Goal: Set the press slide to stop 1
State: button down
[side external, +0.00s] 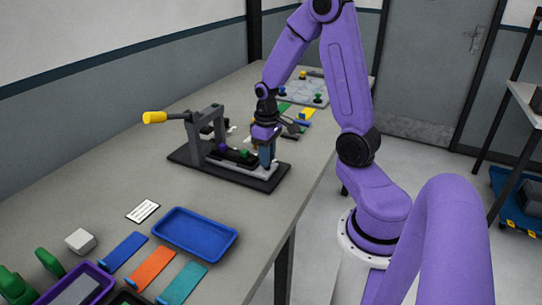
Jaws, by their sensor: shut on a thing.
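The press (207,130) is a grey frame on a dark base plate (252,183), with a yellow-ended lever (154,117) sticking out to the left. Its light grey slide (240,168) runs along the base toward the right. A purple knob (222,147) and a green knob (244,153) show by the slide. My gripper (266,163) points down at the right end of the slide and is shut on a part there, which looks like the slide's grip. The fingers mostly hide that part. I cannot read any stop marks.
A blue tray (197,252), a white card (143,211), a white block (80,241) and blue, orange and teal strips (152,268) lie at the front. Behind the press are a pale board (312,88) with knobs and green and yellow strips. Bare table lies left of the press.

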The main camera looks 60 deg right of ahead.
jog(key=shift+w, duration=1.2)
jog(key=c, duration=0.9)
grip_release()
jog(key=shift+r, duration=0.1)
notch_tip(320, 180, up, 17)
jog(key=shift+r, duration=0.15)
